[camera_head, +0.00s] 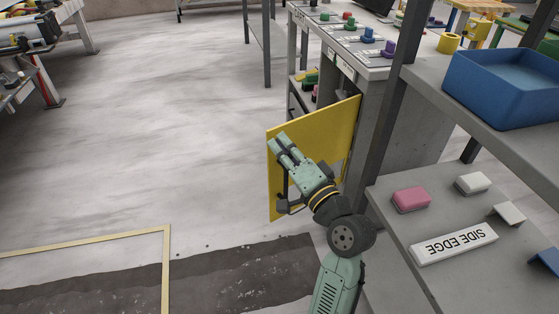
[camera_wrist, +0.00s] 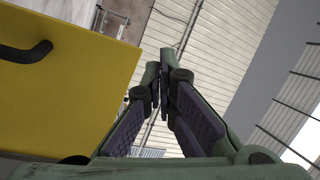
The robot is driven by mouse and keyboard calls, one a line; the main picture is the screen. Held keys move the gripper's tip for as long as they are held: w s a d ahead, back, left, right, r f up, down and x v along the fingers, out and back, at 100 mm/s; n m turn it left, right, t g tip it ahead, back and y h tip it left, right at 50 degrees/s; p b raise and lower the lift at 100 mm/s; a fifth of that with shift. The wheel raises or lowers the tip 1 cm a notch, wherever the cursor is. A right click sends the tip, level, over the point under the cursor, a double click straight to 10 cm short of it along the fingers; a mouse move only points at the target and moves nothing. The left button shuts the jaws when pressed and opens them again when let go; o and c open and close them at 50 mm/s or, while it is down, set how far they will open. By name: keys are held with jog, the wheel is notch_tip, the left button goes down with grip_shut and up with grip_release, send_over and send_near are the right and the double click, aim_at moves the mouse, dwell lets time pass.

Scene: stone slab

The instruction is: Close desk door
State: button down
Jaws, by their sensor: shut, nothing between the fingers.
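The yellow desk door (camera_head: 316,128) stands open, swung out to the left from the grey desk (camera_head: 358,108). My gripper (camera_head: 280,142) is in front of the door in the head view, near its outer upper edge, and hides part of it. In the wrist view the fingers of my gripper (camera_wrist: 162,72) are shut and empty. The door's yellow face (camera_wrist: 75,75) fills the left of that view, with a black handle (camera_wrist: 27,52) on it. The fingers are to the right of the door edge there. I cannot tell whether my gripper touches the door.
A blue bin (camera_head: 500,95) sits above. A dark post (camera_head: 386,120) stands beside the desk. The floor (camera_head: 150,130) left of the door is clear.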

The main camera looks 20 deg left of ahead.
aim_at(272, 154)
jog(key=s+d+f+m+g, duration=0.2)
jog(key=s+d+f+m, duration=0.2)
jog(key=d+f, duration=0.5)
jog(key=shift+h, duration=0.4)
jog(key=p+x, duration=0.1)
jog(key=x, duration=0.3)
jog(key=p+x, duration=0.1)
jog(key=x, duration=0.3)
jog(key=p+x, duration=0.1)
jog(key=x, duration=0.4)
jog(key=shift+d+r, duration=0.1)
jog(key=shift+r, duration=0.25)
jog(key=shift+w+a+f, duration=0.1)
jog(key=shift+w+a, duration=0.25)
jog(key=shift+a, duration=0.1)
